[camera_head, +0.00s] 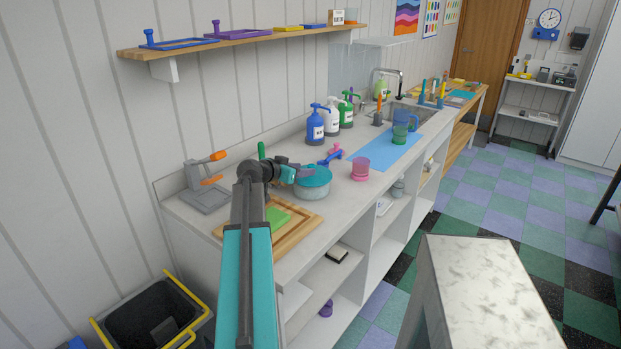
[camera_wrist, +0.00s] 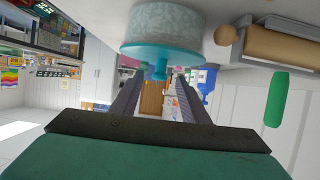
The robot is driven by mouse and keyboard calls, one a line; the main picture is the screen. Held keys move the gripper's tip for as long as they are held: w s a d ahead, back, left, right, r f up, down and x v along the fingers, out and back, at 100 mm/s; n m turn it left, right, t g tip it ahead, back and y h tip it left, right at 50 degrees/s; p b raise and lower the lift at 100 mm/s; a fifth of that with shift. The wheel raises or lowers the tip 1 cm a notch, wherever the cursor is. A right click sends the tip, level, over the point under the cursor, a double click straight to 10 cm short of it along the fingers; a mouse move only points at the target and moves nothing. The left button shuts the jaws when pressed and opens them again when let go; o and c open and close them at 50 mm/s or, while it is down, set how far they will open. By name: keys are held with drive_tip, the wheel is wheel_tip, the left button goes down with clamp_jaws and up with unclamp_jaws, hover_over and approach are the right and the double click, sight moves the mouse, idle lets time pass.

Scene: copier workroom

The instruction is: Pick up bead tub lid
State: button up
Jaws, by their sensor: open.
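The bead tub lid (camera_head: 318,178) is teal and sits on a pale speckled round tub (camera_head: 313,193) on the counter. In the wrist view the picture is turned over, and the lid (camera_wrist: 140,50) shows with its small knob (camera_wrist: 160,70) on the tub (camera_wrist: 165,22). My gripper (camera_head: 297,173) is at the left side of the lid in the head view. In the wrist view my gripper (camera_wrist: 159,80) is open, with the knob between the fingertips. I cannot tell whether either finger touches it.
A wooden board with a green sheet (camera_head: 278,216) lies at the front left. A pink cup (camera_head: 360,170) stands to the right of the tub, and a blue tool (camera_head: 330,158) lies behind it. Pump bottles (camera_head: 315,127) stand near the wall.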

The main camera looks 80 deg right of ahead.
drive_tip(key=shift+s+d+f, duration=0.2)
drive_tip(key=shift+s+d, duration=0.05)
drive_tip(key=shift+d, duration=0.15)
drive_tip(key=shift+d, duration=0.1)
drive_tip(key=shift+p+x, duration=1.15)
drive_tip(key=shift+x, duration=1.35)
drive_tip(key=shift+w+d, duration=0.1)
clamp_jaws()
